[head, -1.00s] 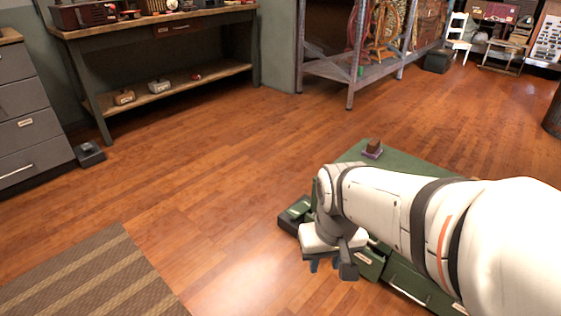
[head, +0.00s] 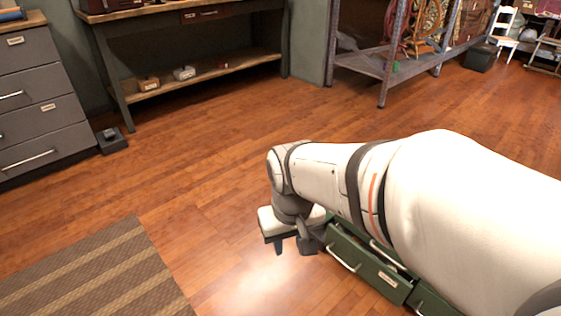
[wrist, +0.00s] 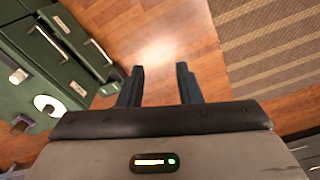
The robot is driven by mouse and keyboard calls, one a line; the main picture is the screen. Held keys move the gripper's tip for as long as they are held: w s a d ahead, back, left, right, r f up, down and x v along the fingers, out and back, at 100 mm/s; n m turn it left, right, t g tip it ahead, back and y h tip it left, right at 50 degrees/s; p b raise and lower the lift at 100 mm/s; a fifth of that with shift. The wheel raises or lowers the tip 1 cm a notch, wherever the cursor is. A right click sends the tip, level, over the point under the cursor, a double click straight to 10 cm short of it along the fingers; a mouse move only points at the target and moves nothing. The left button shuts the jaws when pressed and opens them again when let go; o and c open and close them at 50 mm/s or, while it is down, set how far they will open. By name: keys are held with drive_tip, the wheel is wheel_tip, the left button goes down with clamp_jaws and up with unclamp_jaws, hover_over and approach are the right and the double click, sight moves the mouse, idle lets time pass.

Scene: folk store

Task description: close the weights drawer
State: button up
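A low green cabinet with drawers (head: 424,297) stands at the lower right of the head view, mostly hidden behind my arm. One green drawer (head: 368,268) with a pale label and silver handle appears to stand out from its front. The label is too small to read, so I cannot tell whether it is the weights drawer. The cabinet also fills the left of the wrist view (wrist: 30,50), with handles and labels showing. My gripper (head: 290,246) is beside the drawer's left end, over the floor. In the wrist view its fingers (wrist: 160,86) are apart with nothing between them.
A striped rug (head: 95,275) lies at the lower left. A grey drawer unit (head: 40,110) and a workbench (head: 190,65) line the back left, with a small black object (head: 112,141) on the floor. The wooden floor between is clear.

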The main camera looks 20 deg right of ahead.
drive_tip(key=w+f+g+h, duration=0.1)
drive_tip(key=w+f+g, duration=0.1)
drive_tip(key=n+h+b, duration=0.1)
drive_tip(key=h+b, duration=0.2)
drive_tip(key=h, duration=1.5)
hover_over(339, 258)
drive_tip(key=a, duration=0.5)
wheel_tip(339, 258, down, 34)
wheel_tip(339, 258, down, 17)
drive_tip(key=s+a+n+t, duration=0.2)
drive_tip(key=s+n+t, duration=0.1)
drive_tip(key=t, duration=0.6)
drive_tip(key=b+x, duration=0.2)
drive_tip(key=x, duration=0.6)
drive_tip(key=shift+w+b, duration=0.15)
drive_tip(key=shift+b, duration=0.2)
drive_tip(key=shift+c, duration=0.4)
clamp_jaws()
